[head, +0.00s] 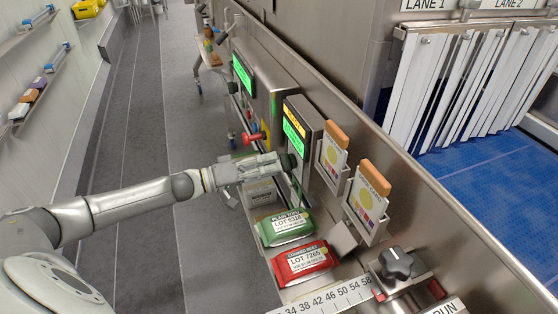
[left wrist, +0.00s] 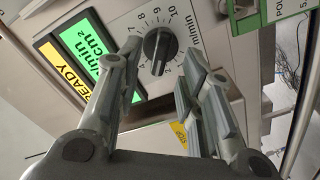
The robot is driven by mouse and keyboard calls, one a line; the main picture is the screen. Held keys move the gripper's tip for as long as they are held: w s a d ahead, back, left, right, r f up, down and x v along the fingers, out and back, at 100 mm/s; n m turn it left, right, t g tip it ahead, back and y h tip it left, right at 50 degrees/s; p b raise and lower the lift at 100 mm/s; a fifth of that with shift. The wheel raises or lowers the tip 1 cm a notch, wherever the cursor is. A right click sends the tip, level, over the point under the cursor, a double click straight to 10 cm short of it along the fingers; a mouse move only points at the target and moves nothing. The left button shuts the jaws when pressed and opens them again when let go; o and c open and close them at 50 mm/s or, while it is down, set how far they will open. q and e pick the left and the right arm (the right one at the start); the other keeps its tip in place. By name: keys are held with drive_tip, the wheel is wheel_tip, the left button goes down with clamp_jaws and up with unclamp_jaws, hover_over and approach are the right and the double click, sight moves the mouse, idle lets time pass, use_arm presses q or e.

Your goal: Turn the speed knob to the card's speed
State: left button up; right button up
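The black speed knob (left wrist: 159,46) shows in the left wrist view on a grey panel, in a dial numbered up to 10 and marked m/min. Its light pointer line runs along the knob; the exact figure it points at is not clear. My left gripper (left wrist: 162,58) is open, with one finger on each side of the knob and gaps between. My right gripper is not in view.
A green pack (head: 285,226) and a red pack (head: 304,262) lie on the ledge below. Another black knob (head: 396,262) is at lower right. A red button (head: 250,138) is beyond my gripper. The floor aisle at left is clear.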

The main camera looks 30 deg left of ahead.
sight(288, 162)
use_arm(q)
drive_tip(key=shift+x, duration=1.75)
clamp_jaws()
